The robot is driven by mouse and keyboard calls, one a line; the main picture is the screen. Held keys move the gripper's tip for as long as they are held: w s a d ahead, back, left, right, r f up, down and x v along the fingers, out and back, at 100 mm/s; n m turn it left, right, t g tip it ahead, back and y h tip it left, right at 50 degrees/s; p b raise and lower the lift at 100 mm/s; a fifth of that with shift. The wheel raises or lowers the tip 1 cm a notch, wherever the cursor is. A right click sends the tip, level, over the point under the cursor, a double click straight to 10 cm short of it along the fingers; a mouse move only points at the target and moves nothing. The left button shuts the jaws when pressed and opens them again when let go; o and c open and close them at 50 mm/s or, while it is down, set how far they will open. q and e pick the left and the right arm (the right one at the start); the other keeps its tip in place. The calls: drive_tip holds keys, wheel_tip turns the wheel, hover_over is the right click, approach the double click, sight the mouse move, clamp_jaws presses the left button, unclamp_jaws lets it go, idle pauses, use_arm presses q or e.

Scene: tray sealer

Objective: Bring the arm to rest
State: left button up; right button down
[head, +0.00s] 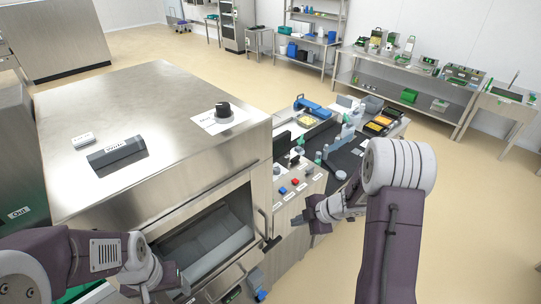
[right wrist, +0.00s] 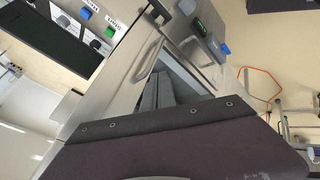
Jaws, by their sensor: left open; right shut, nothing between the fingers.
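My right arm comes in at the lower right of the head view. Its gripper (head: 306,219) is shut and empty, in the air near the front of the sealer's button panel. My left arm reaches in from the lower left. Its gripper (head: 178,288) is open, close to the bottom edge of the picture and partly cut off, in front of the machine's opening. The steel tray sealer (head: 150,90) fills the left and middle. Its opening (head: 210,235) shows a grey interior. The right wrist view also shows the sealer (right wrist: 125,85), with its handle (right wrist: 149,60).
A button panel (head: 296,190) with red and blue buttons is beside the opening. A dark work surface (head: 345,160) with trays and small items lies behind it. A black knob (head: 223,109) stands on the sealer top. Open floor (head: 470,200) lies to the right.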

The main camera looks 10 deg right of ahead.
drive_tip(key=w+a+f+m+t+h+b, duration=0.2)
drive_tip(key=w+a+f+m+t+b, duration=0.25)
drive_tip(key=b, duration=1.15)
drive_tip(key=s+d+f+m+g+h+b, duration=0.1)
drive_tip(key=s+f+m+g, duration=0.3)
drive_tip(key=s+m, duration=0.3)
drive_tip(key=s+f+m+g+h+b, duration=0.1)
drive_tip(key=s+f+m+g, duration=0.3)
drive_tip(key=s, duration=1)
drive_tip(key=m+h, duration=0.1)
drive_tip(key=m, duration=0.2)
drive_tip(key=shift+d+f, duration=0.25)
drive_tip(key=shift+d, duration=0.1)
drive_tip(key=shift+g, duration=0.25)
